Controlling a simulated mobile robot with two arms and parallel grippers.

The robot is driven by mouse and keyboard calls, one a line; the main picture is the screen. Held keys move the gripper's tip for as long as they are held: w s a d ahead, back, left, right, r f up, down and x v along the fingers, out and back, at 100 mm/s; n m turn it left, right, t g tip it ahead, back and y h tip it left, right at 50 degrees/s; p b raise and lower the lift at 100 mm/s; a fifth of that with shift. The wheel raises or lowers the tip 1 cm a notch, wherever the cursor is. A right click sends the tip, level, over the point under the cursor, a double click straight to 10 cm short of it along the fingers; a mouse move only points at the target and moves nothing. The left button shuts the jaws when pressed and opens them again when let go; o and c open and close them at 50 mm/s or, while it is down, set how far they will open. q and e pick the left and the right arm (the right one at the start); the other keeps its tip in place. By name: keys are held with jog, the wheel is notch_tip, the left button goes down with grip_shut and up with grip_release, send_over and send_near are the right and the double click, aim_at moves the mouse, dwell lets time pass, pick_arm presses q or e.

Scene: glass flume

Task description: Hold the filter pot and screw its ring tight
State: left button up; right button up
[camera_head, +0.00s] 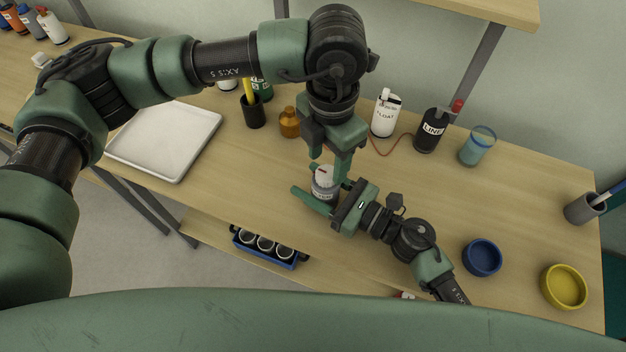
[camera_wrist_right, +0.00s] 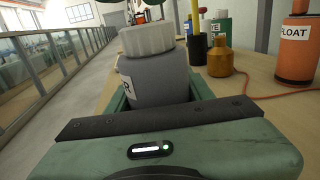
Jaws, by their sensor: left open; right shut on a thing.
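The filter pot (camera_head: 325,188) stands at the table's front edge, with a grey body, a white label and a pale ribbed ring (camera_head: 321,171) on top. In the right wrist view the pot (camera_wrist_right: 160,82) looks upright and its white ring (camera_wrist_right: 147,39) sits on the body. My right gripper (camera_head: 326,193) is shut on the pot's body from the front right, below the ring. My left gripper (camera_head: 329,163) points down from above, open, with its fingers around the ring's level. The head view does not show clearly whether they touch the ring.
Behind the pot stand an amber bottle (camera_head: 289,123), a black cup (camera_head: 253,112), a black LINE container (camera_head: 431,131) and a teal glass (camera_head: 477,148). A white tray (camera_head: 165,142) lies left. A blue bowl (camera_head: 482,258) and a yellow bowl (camera_head: 564,287) are right. A blue rack (camera_head: 268,250) sits lower down.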

aim_at(327, 172)
pick_arm(q)
jog(key=shift+f, duration=1.6)
jog(key=c, duration=0.8)
